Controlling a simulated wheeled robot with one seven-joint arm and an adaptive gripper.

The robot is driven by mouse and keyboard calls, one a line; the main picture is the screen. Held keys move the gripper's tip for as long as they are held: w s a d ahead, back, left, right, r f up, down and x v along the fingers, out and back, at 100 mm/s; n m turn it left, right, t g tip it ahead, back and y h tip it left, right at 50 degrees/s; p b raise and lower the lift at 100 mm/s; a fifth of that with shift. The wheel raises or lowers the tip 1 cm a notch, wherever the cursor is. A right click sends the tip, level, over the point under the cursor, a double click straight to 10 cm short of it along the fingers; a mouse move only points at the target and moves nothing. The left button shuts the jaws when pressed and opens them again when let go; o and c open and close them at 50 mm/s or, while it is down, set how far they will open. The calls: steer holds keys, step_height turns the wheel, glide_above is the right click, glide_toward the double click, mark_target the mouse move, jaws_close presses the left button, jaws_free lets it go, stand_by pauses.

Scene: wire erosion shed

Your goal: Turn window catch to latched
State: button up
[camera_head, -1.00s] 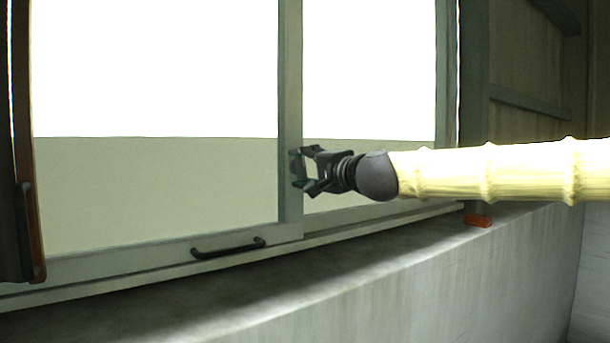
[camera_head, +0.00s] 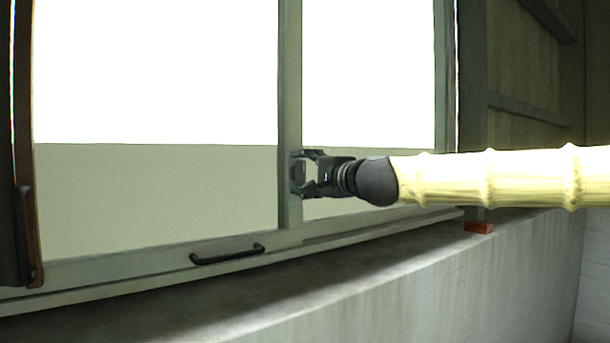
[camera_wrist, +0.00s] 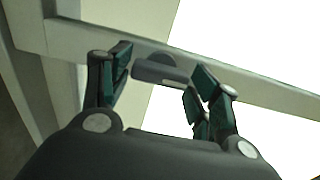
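The window catch (camera_wrist: 160,70) is a small dark grey piece on the window's upright middle stile (camera_head: 290,90). In the wrist view it lies between the two fingers of my gripper (camera_wrist: 158,88), with a gap visible on the right side and a smaller one on the left. In the head view the catch (camera_head: 298,172) shows at the stile beside the fingertips. My gripper (camera_head: 302,174) is open and reaches in from the right, with its fingers one above the other around the catch. Whether a finger touches the catch I cannot tell.
A black pull handle (camera_head: 228,254) is on the bottom rail of the window. A concrete sill (camera_head: 330,265) runs below it. A small red-brown block (camera_head: 478,227) lies on the sill at the right. A dark brown panel (camera_head: 22,200) stands at the far left.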

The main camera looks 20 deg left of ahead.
steer(key=shift+o, duration=0.3)
steer(key=shift+s, duration=0.1)
steer(key=v, duration=1.2)
